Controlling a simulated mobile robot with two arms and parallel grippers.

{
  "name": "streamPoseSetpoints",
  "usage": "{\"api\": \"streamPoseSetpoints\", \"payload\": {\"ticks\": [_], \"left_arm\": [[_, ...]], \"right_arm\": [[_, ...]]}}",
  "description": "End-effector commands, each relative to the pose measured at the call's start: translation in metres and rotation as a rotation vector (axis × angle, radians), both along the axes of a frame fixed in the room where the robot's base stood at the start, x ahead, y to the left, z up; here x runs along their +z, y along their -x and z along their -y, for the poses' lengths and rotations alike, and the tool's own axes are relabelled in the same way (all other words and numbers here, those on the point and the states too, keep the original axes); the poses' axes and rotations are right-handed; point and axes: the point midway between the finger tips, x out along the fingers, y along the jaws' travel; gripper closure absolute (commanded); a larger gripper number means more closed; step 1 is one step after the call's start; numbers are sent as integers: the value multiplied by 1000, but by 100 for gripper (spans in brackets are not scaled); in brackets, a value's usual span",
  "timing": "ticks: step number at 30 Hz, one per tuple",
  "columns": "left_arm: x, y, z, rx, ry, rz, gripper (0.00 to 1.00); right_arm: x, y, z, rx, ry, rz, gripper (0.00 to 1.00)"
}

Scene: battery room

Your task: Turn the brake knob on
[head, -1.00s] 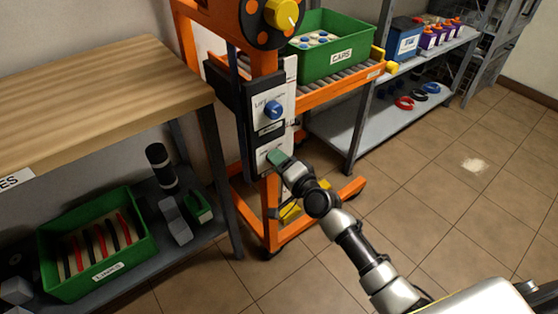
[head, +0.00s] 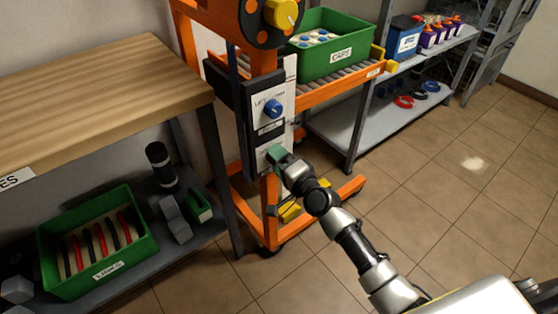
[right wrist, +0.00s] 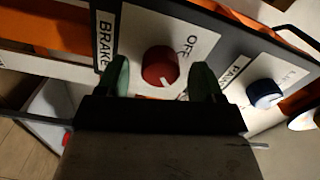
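The red brake knob (right wrist: 160,66) sits on a white plate marked OFF, beside a BRAKE label (right wrist: 104,40), in the right wrist view. Its white mark points toward the lower right of the picture, away from the word OFF. My right gripper (right wrist: 161,72) is open, with one green finger on each side of the knob. Gaps show between fingers and knob. In the head view my right gripper (head: 276,154) is at the lower plate of the orange stand's panel and hides the knob. My left gripper is not in view.
A blue knob (head: 273,109) is above on the same panel (head: 250,125). A green CAPS bin (head: 335,62) stands on rollers to the right. A wooden bench (head: 90,90) is at left, with a green bin (head: 140,245) below. Floor at right is clear.

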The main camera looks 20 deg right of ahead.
Motion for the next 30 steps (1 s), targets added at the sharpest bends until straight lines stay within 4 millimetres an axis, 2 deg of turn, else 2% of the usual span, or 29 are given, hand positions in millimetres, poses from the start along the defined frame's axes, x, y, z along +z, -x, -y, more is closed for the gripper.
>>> {"api": "streamPoseSetpoints", "payload": {"ticks": [7, 11, 15, 22, 27, 30], "left_arm": [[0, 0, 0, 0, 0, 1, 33], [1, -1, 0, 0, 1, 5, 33], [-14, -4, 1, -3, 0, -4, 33], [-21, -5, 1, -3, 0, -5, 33], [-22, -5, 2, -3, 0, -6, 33], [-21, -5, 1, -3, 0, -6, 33]], "right_arm": [[0, 1, 0, 1, 2, 0, 33], [-1, 11, 4, 1, 4, -1, 33], [-1, 35, 12, 2, 5, -3, 33], [-1, 78, 28, 1, 4, -2, 33], [-1, 97, 35, 1, 3, -1, 33], [0, 101, 37, 0, 2, 1, 33]]}}
